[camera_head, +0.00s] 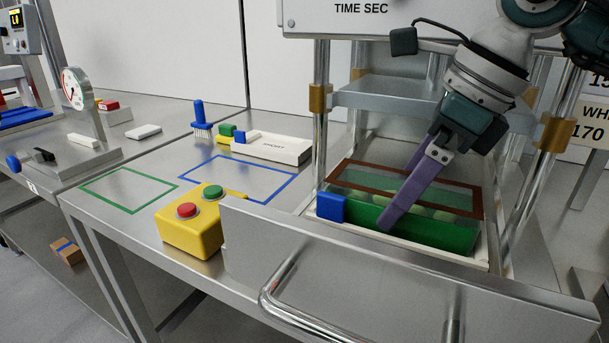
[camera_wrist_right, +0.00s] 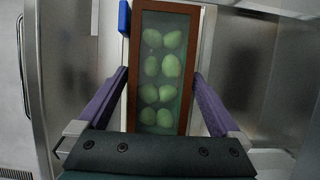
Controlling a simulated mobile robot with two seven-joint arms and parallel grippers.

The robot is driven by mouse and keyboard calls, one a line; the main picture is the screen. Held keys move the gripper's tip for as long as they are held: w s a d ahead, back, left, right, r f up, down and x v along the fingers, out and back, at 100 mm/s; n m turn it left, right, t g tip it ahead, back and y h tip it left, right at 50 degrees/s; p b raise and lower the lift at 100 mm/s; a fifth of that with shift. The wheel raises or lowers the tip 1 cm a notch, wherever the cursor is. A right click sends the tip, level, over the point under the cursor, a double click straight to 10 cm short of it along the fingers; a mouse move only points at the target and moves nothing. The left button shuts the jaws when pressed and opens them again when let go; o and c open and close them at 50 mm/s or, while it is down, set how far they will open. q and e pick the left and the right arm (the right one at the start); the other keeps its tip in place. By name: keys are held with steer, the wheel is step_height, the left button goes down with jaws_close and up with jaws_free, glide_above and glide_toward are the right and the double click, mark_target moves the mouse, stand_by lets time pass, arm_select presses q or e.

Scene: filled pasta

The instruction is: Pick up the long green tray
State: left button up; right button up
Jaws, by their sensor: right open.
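The long green tray (camera_head: 440,232) sits in a white holder inside the metal press frame, its green side facing me. A brown-red frame (camera_head: 405,175) borders its see-through top, with rounded green pieces beneath. In the right wrist view, the tray (camera_wrist_right: 186,100) runs lengthwise between my fingers, with several pieces in two columns. My right gripper (camera_head: 390,222) is open, reaching down over the tray with its purple fingers. It also shows in the right wrist view (camera_wrist_right: 160,100), one finger on each side of the tray. I cannot tell whether they touch it. My left gripper is out of view.
A blue block (camera_head: 331,207) stands at the tray's left end. Metal posts flank the tray, and a steel panel with a handle (camera_head: 285,275) stands in front. A yellow button box (camera_head: 190,225) is at the left. The blue-outlined area (camera_head: 235,178) is mostly clear.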

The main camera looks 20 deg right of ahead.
steer(key=shift+w+f, duration=0.1)
steer(key=shift+f, duration=0.15)
steer(key=shift+r, duration=0.1)
steer(key=c, duration=1.3)
